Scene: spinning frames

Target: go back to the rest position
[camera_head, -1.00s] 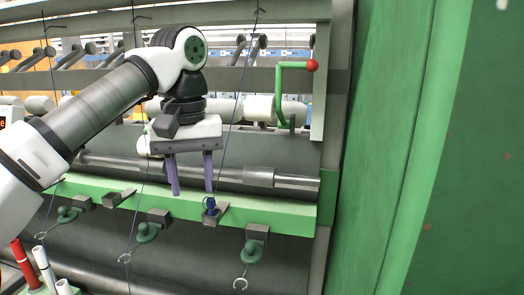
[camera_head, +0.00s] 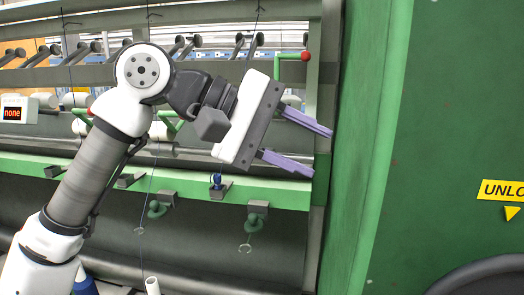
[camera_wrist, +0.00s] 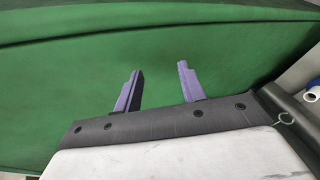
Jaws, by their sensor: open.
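My gripper (camera_head: 321,152) is open and empty, with its two purple fingers apart. In the head view it is raised in front of the spinning frame and points right and a little down, toward the green panel (camera_head: 375,150). In the wrist view the fingers (camera_wrist: 160,67) stand clear in front of a green surface (camera_wrist: 70,75), with nothing between them. My arm hides part of the frame behind it.
The spinning frame's green rail (camera_head: 270,190) runs below my gripper. A small blue piece (camera_head: 216,181) sits in a holder on it. Hooked green guides (camera_head: 254,220) hang below. A white box (camera_head: 19,108) with a red "none" display is at left. A yellow sign (camera_head: 500,190) marks the right panel.

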